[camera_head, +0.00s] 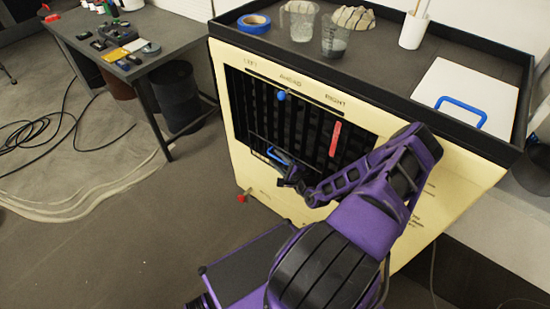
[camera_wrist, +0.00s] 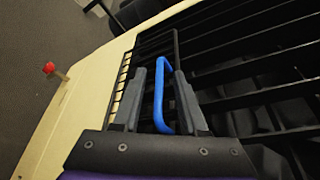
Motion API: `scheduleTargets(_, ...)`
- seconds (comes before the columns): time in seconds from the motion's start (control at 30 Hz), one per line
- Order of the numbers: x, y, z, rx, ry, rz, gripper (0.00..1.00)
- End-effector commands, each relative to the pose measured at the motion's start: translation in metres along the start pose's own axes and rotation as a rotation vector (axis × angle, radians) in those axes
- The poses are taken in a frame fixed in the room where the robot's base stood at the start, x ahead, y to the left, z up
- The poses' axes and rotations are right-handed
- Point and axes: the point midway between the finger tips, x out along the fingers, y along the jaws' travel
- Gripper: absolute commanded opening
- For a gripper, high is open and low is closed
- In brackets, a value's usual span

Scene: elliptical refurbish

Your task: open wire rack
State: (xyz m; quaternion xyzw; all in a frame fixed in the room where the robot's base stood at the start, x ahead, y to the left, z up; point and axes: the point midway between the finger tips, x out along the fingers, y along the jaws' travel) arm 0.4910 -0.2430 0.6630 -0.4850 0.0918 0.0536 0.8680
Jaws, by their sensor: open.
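The black wire rack (camera_head: 262,120) is set in the front opening of a cream cabinet (camera_head: 240,165); its dark bars also fill much of the wrist view (camera_wrist: 235,65). A blue handle (camera_head: 275,153) sits low on the rack's front. My gripper (camera_head: 284,170) is at this handle. In the wrist view, my gripper (camera_wrist: 160,75) is open, with one finger on each side of the blue handle (camera_wrist: 159,110). I cannot tell whether either finger touches it. My purple arm hides the lower right of the cabinet front.
A red knob (camera_head: 242,197) sticks out low on the cabinet. A blue ball knob (camera_head: 281,96) and a red lever (camera_head: 335,138) are on the front. The black top tray (camera_head: 385,75) holds tape, beakers and a white board. A side table (camera_head: 165,48) stands left; cables lie on the floor.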

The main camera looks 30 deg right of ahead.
Motion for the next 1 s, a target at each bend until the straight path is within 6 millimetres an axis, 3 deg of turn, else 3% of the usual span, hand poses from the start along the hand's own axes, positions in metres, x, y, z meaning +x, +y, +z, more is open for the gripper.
scheduleTargets(0.2,0.018,0.001,0.000,0.001,0.000,0.000,0.42)
scheduleTargets(0.5,0.020,0.000,0.000,0.001,0.000,0.001,0.42)
scheduleTargets(0.73,0.020,0.000,0.000,0.000,0.000,0.001,0.01)
scheduleTargets(1.0,0.020,0.000,0.000,0.000,0.000,0.000,0.00)
